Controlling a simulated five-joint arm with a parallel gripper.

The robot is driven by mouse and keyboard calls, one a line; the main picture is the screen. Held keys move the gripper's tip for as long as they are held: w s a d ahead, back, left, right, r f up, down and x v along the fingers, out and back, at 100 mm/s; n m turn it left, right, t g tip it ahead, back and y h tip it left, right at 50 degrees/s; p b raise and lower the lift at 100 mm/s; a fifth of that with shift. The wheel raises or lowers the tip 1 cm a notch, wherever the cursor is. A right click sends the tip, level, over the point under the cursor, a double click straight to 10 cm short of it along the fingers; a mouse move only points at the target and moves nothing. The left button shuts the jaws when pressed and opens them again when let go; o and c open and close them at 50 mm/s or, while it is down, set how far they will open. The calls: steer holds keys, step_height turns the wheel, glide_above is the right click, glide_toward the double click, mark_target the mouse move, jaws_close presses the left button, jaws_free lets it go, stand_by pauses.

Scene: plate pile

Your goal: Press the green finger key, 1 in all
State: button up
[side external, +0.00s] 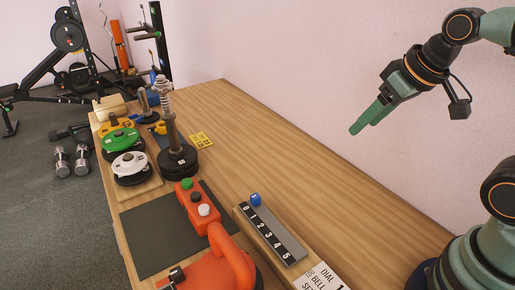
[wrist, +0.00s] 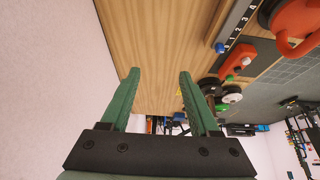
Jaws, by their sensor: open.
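The green finger key (side external: 187,183) is a round button at the far end of a red-orange key box (side external: 184,198) on the bench. A black key (side external: 194,196) and a white key (side external: 204,210) sit on the same box. The green key also shows small in the wrist view (wrist: 229,78), right of my fingers. My gripper (side external: 358,128) is high above the bench on the right, well apart from the box. In the wrist view, its two green fingers (wrist: 158,72) are spread with nothing between them.
A numbered slider strip (side external: 272,235) with a blue knob (side external: 255,199) stands right of the box. A red-orange handled object (side external: 233,258) is in front. Weight plates on a post (side external: 178,160) and a green plate (side external: 121,138) stand behind. The bench's right side is clear.

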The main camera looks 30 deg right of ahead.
jaws_close()
stand_by(1.4)
